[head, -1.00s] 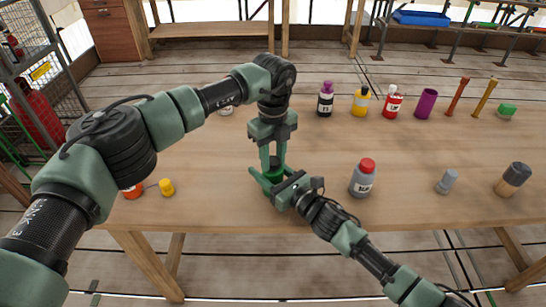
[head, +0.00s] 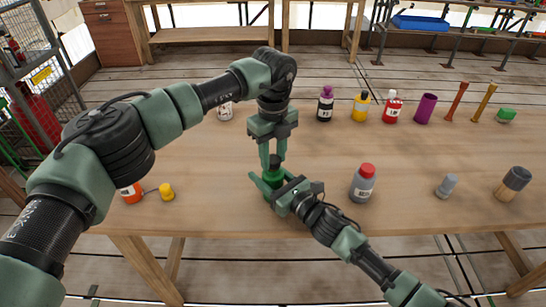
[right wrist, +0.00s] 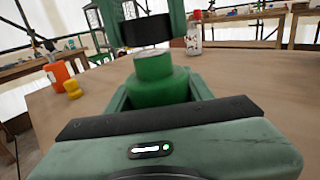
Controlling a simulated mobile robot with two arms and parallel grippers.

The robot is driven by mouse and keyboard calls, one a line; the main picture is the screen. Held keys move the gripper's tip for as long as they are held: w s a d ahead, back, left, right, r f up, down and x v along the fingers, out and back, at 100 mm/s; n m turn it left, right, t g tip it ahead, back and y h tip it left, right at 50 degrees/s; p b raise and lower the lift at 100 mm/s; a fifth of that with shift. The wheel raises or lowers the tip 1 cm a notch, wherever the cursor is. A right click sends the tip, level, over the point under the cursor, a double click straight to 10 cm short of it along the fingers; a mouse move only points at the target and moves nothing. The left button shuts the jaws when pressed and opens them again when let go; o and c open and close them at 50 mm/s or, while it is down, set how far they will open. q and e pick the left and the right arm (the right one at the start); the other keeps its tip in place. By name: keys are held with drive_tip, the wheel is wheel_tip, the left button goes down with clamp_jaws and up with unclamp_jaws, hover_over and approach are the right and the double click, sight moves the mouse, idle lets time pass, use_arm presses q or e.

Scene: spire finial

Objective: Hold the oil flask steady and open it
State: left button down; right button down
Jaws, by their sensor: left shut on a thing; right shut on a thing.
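The green oil flask (head: 272,176) stands upright on the wooden table, and it also shows in the right wrist view (right wrist: 157,88). My right gripper (head: 271,187) is shut around its body from the front right. My left gripper (head: 272,157) points down from above, shut on a black cap (right wrist: 146,31). In the right wrist view the cap hangs just above the flask's neck (right wrist: 153,64), with a narrow gap between them. The top of the neck shows as a pale disc. The lower flask is partly hidden by my right gripper.
A grey bottle with a red cap (head: 363,183) stands right of my right gripper. An orange container (head: 131,192) and a yellow piece (head: 166,191) are at left. Several bottles, a purple cup (head: 426,108) and a white can (head: 225,110) line the back. Mid-table is clear.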

sight(273, 159)
use_arm(q)
drive_tip(key=shift+r, duration=2)
use_arm(e)
drive_tip(key=c, duration=0.5)
unclamp_jaws()
drive_tip(key=shift+d, duration=0.1)
